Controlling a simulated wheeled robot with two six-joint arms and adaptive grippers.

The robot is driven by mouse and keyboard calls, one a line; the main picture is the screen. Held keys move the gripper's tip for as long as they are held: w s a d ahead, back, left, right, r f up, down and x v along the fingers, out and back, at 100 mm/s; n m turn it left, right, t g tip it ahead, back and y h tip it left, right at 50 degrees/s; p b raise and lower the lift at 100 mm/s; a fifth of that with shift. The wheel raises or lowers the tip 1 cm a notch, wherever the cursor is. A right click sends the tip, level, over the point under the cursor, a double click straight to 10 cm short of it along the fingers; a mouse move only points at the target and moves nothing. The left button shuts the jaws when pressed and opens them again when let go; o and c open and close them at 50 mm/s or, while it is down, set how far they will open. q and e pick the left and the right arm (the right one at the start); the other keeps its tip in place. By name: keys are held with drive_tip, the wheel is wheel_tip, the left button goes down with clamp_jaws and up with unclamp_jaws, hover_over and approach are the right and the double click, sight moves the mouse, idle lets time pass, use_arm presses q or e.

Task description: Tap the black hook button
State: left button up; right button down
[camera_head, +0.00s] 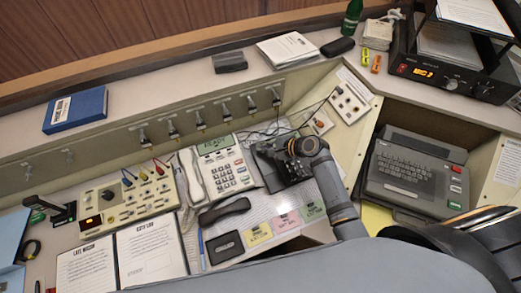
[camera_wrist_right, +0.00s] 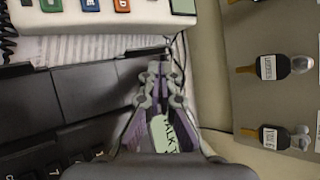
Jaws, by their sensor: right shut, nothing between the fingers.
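The black telephone (camera_head: 292,170) stands mid-desk in the head view, partly covered by my right arm. In the right wrist view its dark body (camera_wrist_right: 88,98) fills the left side. My right gripper (camera_head: 268,149) is over its upper edge. In the right wrist view the gripper (camera_wrist_right: 158,66) is shut and empty, with its tips close to a small dark bar (camera_wrist_right: 147,53) at the phone's far edge. I cannot tell whether this bar is the hook button, or whether the tips touch it. A black handset (camera_head: 224,210) lies on the desk, off the phone. My left gripper is not in view.
A white desk phone (camera_head: 227,172) stands directly left of the black phone. A row of toggle switches (camera_head: 200,120) lines the panel behind. Thin cables (camera_head: 262,134) run near my gripper. A grey keyboard terminal (camera_head: 415,172) is at the right.

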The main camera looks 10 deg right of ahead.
drive_tip(key=shift+f, duration=0.1)
drive_tip(key=shift+f, duration=0.3)
drive_tip(key=shift+w+f, duration=0.15)
drive_tip(key=shift+f, duration=0.35)
idle(0.7)
drive_tip(key=shift+f+b, duration=0.15)
drive_tip(key=shift+b, duration=0.15)
idle(0.4)
drive_tip(key=shift+r+p, duration=0.6)
drive_tip(key=shift+p, duration=0.3)
drive_tip(key=shift+r+p, duration=0.3)
